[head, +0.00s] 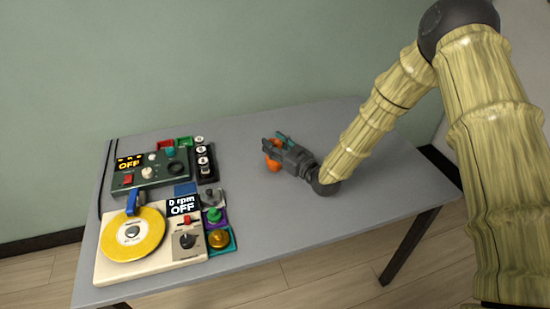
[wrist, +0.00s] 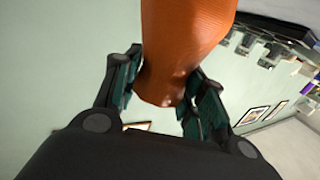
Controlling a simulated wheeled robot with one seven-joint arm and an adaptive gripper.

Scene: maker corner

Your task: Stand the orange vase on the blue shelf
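The orange vase (head: 274,165) is in the head view near the middle of the grey table, partly hidden by my gripper (head: 274,141). In the wrist view the vase (wrist: 187,35) fills the gap between my fingers, with a finger against each side. My gripper (wrist: 166,80) looks shut on it. I cannot tell whether the vase touches the table. A flat blue square (head: 185,188) lies among the devices on the left; I cannot tell whether it is the blue shelf. No other blue shelf is clear.
A turntable with a yellow disc (head: 148,226) and a dark green box reading OFF (head: 150,172) take up the table's left side. Knobs and coloured blocks (head: 219,238) stand beside them. The grey table (head: 330,235) is bare in front of my gripper and to the right.

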